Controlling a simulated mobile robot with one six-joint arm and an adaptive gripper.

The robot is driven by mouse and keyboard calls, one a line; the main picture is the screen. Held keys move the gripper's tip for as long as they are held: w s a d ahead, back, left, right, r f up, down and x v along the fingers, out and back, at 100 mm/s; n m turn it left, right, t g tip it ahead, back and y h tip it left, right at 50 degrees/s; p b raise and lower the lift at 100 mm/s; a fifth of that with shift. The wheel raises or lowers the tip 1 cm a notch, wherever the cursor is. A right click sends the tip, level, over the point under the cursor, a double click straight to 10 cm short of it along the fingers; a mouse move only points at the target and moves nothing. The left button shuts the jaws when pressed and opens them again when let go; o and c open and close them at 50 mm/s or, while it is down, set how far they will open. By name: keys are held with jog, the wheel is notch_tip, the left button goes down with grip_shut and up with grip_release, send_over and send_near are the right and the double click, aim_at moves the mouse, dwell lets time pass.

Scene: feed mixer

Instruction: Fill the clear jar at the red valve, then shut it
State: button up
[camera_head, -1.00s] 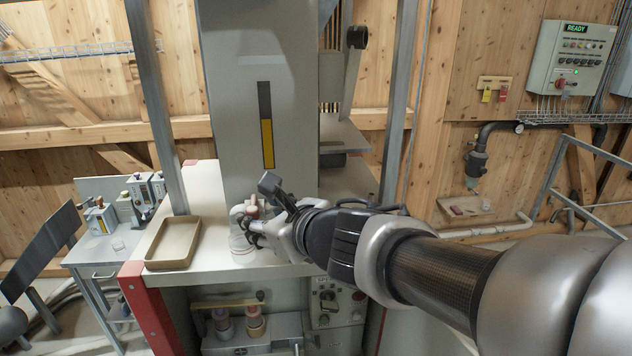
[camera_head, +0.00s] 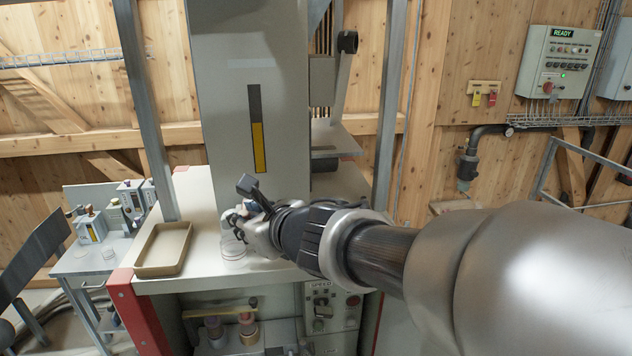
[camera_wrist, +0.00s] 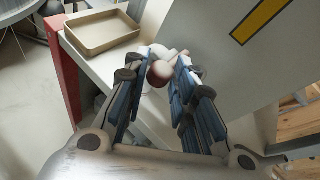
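My gripper (camera_head: 240,222) is at the front of the grey mixer tower, just above the worktop. In the wrist view its blue-padded fingers (camera_wrist: 158,76) stand apart on both sides of a reddish-brown round knob (camera_wrist: 161,71), apparently the red valve's handle. The knob sits near the right finger; contact is unclear. The clear jar (camera_head: 232,248) stands upright on the worktop below and beside the gripper, with faint reddish rings low on it. My gripper covers part of the valve and the jar's upper right side, so the outlet and fill level cannot be read.
A shallow tan tray (camera_head: 165,251) lies left of the jar on the worktop (camera_head: 205,215). The tower (camera_head: 250,60) rises close behind my gripper. A grey post (camera_head: 145,110) stands behind the tray. A side table (camera_head: 88,262) with small devices is at left.

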grip_shut()
jog(key=shift+d, duration=0.1)
jog(key=shift+w+d+r+p, duration=0.1)
jog(key=shift+w+d+p, duration=0.3)
jog(key=shift+d, duration=0.5)
jog(key=shift+w, duration=0.15)
jog(key=shift+w+d+r, duration=0.15)
jog(key=shift+w+d, duration=0.45)
jog(key=shift+a, duration=0.1)
